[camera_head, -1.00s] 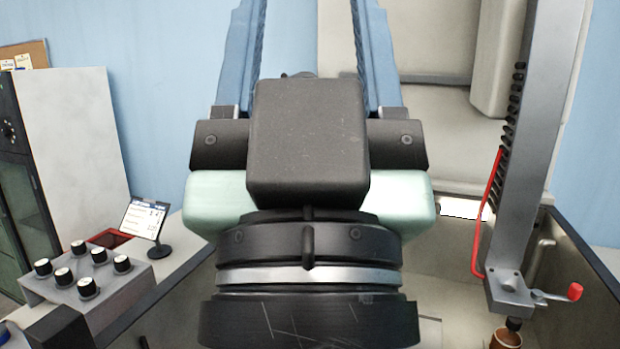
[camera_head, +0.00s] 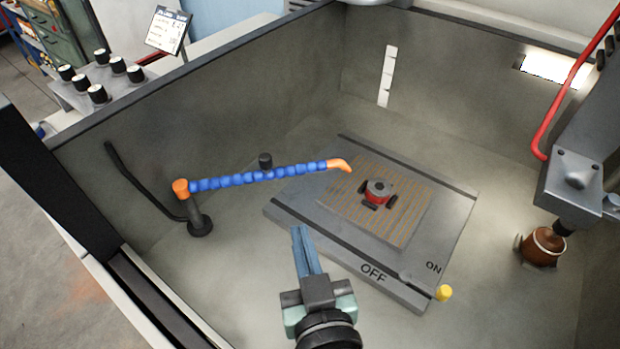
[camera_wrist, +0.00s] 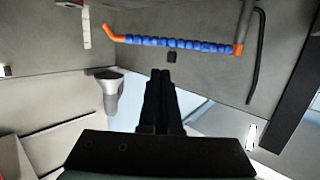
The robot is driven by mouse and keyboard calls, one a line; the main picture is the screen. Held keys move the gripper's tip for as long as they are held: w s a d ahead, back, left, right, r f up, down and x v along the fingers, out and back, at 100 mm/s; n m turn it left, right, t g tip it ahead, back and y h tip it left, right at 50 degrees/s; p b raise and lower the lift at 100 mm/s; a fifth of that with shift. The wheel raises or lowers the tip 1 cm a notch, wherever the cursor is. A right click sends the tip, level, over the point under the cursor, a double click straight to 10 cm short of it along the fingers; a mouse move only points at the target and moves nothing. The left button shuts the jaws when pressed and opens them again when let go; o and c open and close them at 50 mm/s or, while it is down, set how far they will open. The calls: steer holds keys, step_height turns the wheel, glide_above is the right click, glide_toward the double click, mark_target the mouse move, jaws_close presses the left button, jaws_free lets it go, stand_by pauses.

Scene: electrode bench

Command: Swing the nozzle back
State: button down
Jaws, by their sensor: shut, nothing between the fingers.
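The nozzle is a blue segmented hose (camera_head: 262,174) with an orange tip (camera_head: 340,165) and an orange joint (camera_head: 181,188) on a post at the tank's left. The hose (camera_wrist: 180,44) also crosses the top of the wrist view. My gripper (camera_head: 300,232) is shut and empty, in front of the hose and apart from it. Its closed fingers (camera_wrist: 161,76) show in the wrist view below the hose, near the black knob (camera_wrist: 172,57).
A grey plate (camera_head: 365,262) marked OFF and ON has a yellow-knobbed lever (camera_head: 443,292). A red and black part (camera_head: 378,192) sits on its grid. A grey column head (camera_head: 580,185) holds a brown electrode (camera_head: 543,247) at the right. Tank walls (camera_head: 240,90) enclose the space.

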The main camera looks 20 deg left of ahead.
steer(key=p, duration=0.3)
glide_toward(282, 175)
steer(key=x, duration=0.6)
steer(key=shift+w+a, duration=0.25)
steer(key=shift+w, duration=0.05)
steer(key=shift+f, duration=0.1)
steer(key=shift+w, duration=0.15)
